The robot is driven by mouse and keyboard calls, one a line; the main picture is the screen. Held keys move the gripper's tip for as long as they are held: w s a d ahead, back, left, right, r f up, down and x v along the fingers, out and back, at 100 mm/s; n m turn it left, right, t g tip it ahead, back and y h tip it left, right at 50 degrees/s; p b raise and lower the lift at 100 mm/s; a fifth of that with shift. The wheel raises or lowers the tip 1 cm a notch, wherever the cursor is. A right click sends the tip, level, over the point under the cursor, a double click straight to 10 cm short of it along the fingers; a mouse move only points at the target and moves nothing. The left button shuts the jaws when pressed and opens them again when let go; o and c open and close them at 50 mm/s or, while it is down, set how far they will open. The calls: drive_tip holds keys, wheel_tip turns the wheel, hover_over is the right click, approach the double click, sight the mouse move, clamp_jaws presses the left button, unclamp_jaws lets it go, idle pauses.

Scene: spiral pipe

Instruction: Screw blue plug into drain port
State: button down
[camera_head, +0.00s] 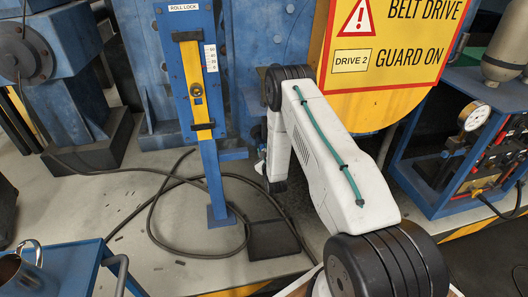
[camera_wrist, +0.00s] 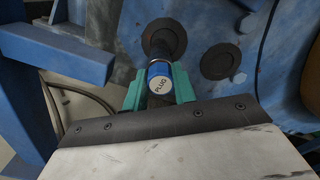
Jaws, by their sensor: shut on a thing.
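In the wrist view, the blue plug (camera_wrist: 160,71) has a pale round face lettered PLUG. It sits between the green fingers of my gripper (camera_wrist: 159,88), which is shut on it. Behind the plug, a dark round pipe-like fitting (camera_wrist: 163,36) stands out from the blue machine wall, in line with the plug. I cannot tell whether the plug touches this fitting or whether it is the drain port.
A dark round cover (camera_wrist: 221,61) sits on the blue wall right of the fitting. The blue roll lock post (camera_head: 213,165) stands left of my arm. A yellow belt guard (camera_head: 385,70) and a blue gauge cart (camera_head: 455,165) are at right. A black hose (camera_head: 155,215) lies on the floor.

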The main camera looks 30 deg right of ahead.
drive_tip(key=shift+r+m, duration=0.1)
drive_tip(key=shift+m, duration=0.5)
drive_tip(key=c, duration=1.1)
unclamp_jaws()
drive_tip(key=v, duration=0.7)
drive_tip(key=shift+s+a, duration=0.1)
drive_tip(key=shift+s, duration=0.25)
